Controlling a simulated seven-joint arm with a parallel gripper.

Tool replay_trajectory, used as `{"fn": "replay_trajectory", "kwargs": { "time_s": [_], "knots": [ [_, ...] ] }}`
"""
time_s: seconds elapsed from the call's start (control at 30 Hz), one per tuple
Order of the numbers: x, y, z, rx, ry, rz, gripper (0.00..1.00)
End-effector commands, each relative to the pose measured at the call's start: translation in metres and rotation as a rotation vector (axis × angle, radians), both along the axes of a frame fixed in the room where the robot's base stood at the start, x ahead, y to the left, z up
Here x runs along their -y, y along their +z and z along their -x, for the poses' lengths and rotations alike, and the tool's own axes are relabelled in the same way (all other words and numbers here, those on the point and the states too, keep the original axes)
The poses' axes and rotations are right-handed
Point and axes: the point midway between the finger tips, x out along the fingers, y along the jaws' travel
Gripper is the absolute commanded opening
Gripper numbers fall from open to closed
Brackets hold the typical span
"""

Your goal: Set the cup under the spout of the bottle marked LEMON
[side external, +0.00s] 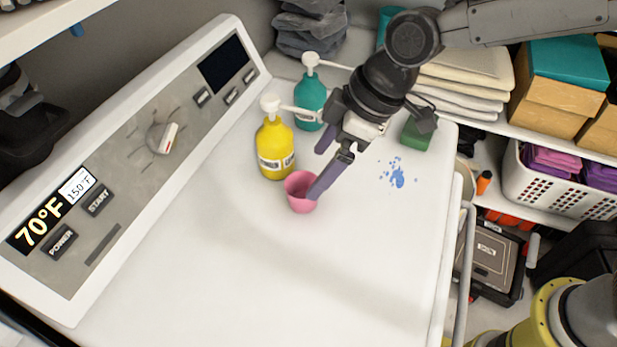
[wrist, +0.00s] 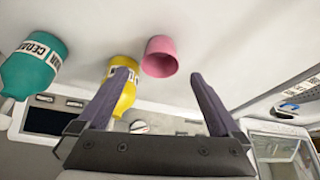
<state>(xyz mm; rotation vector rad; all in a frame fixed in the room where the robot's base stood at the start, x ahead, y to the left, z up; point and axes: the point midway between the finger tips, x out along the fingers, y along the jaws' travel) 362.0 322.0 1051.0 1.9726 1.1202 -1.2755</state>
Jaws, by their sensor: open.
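The pink cup (side external: 301,194) stands upright on the white top, near the foot of the yellow pump bottle (side external: 275,150). It also shows in the wrist view (wrist: 159,58), just beyond my fingertips and between them. My gripper (side external: 319,168) is open and empty; one finger overlaps the cup's right side in the side view, and I cannot tell if they touch. The yellow bottle's label is too small to read there and partly hidden by a finger in the wrist view. A teal pump bottle (side external: 310,101) stands behind; its label appears to start "CEDA". Both spouts point right.
A sloped control panel (side external: 165,137) with a dial and displays borders the top on the left. A green block (side external: 415,135) and a blue splash mark (side external: 397,178) lie right of my gripper. Shelves with towels and boxes stand beyond. The front of the top is clear.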

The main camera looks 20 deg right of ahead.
Motion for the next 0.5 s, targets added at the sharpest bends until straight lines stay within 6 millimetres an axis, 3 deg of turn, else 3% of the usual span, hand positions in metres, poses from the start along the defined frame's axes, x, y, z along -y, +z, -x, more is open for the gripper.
{"fn": "replay_trajectory", "kwargs": {
  "time_s": [0.2, 0.5],
  "knots": [
    [0.013, 0.033, 0.007, 0.002, 0.000, -0.001, 1.00],
    [0.017, 0.045, 0.010, 0.000, 0.001, 0.001, 1.00]
  ]
}}
